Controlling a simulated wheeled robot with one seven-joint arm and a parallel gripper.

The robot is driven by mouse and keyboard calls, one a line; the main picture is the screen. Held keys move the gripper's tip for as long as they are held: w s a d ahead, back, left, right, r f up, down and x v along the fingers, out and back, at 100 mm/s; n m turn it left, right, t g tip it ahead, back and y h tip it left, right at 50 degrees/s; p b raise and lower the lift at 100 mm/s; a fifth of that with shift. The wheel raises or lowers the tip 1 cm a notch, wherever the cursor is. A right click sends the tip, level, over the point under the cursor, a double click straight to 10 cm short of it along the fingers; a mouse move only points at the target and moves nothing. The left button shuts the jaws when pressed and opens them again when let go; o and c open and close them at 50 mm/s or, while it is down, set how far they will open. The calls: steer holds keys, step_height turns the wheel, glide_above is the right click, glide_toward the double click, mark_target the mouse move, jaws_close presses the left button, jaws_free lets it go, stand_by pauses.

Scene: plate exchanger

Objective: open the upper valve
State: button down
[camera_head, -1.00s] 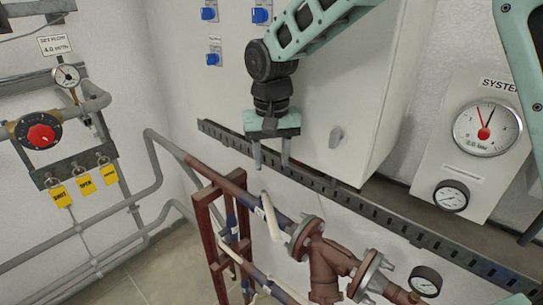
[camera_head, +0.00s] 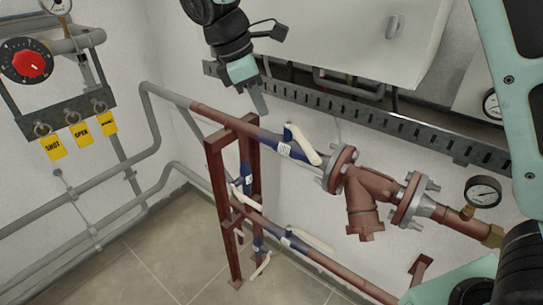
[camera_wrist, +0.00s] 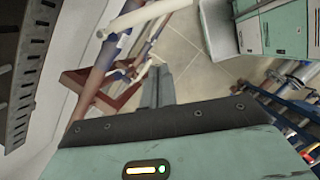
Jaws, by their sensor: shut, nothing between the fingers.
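The upper valve (camera_head: 284,148) is a blue body on the upper red-brown pipe, left of a flange. Its cream lever handle (camera_head: 304,146) lies at an angle across the pipe, pointing down-right in the head view. A cream handle (camera_wrist: 143,17) crosses the top of the wrist view; it is probably the upper valve's. My gripper (camera_head: 259,103) points down, above and left of the upper valve, apart from the handle. In the wrist view the fingers (camera_wrist: 157,82) are together and empty.
A lower pipe carries another blue valve with a cream handle (camera_head: 308,243). A red-brown frame (camera_head: 222,205) stands left of the valves. A perforated rail (camera_head: 345,112) runs along the wall behind. A gauge (camera_head: 483,192) is at right. Floor at lower left is clear.

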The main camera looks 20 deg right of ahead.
mark_target(309, 141)
steer(key=d+f+n+p, duration=0.1)
steer(key=d+f+p, duration=0.3)
steer(key=d+f, duration=0.3)
step_height(309, 141, down, 3)
steer(key=shift+r, duration=0.2)
steer(key=shift+s+d, duration=0.1)
steer(key=shift+d, duration=0.05)
steer(key=d+n, duration=0.1)
steer(key=d+n+t, duration=0.1)
steer(key=d+n, duration=0.2)
steer(key=shift+s+d+r+p, duration=0.1)
steer(key=shift+s+p, duration=0.2)
steer(key=shift+d+n+t, duration=0.3)
